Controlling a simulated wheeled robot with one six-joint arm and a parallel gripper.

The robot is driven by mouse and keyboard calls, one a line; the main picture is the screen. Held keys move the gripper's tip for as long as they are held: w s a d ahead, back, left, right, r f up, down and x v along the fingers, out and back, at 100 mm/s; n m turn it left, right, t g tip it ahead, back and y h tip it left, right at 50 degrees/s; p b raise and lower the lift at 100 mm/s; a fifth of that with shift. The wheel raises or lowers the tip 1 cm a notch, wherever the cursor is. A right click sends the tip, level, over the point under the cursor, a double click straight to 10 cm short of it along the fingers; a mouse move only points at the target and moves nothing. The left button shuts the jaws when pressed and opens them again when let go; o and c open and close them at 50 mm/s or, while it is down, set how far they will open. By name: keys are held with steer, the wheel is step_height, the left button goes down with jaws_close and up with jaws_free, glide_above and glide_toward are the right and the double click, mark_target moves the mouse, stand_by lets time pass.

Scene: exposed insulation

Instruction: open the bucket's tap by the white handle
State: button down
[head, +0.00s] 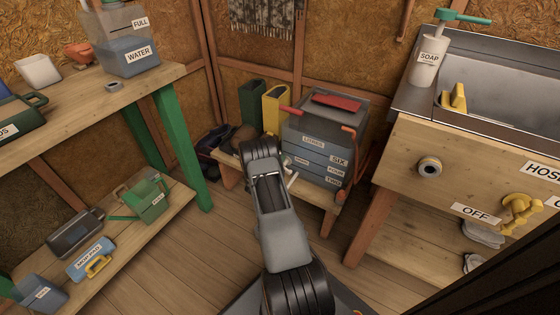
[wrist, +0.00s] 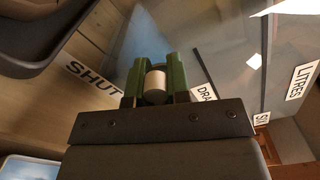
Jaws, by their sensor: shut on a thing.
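The bucket (head: 322,134) is blue-grey, marked with LITRES and level labels, and stands on a low wooden bench in the head view. Its tap's white handle (head: 291,180) shows low on the bucket's left side, just right of my arm. In the wrist view the bucket's wall (wrist: 240,62) fills the upper right. My gripper (wrist: 156,78) has green fingers, shut on the white handle (wrist: 155,86), whose rounded end shows between them. My arm hides the gripper in the head view.
A red-topped item lies on the bucket's lid, and red handles flank it. A sink bench (head: 400,150) is close on the right, and a table with green legs (head: 178,145) on the left. The floor between is clear.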

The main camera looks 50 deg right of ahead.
steer(key=shift+s+f+n, duration=0.1)
steer(key=shift+f+n, duration=0.4)
steer(key=shift+n, duration=0.6)
steer(key=c, duration=1.1)
jaws_free()
steer(key=shift+r, duration=0.1)
steer(key=shift+a+r, duration=0.1)
steer(key=shift+a, duration=0.4)
steer(key=p+v, duration=0.4)
steer(key=v, duration=0.9)
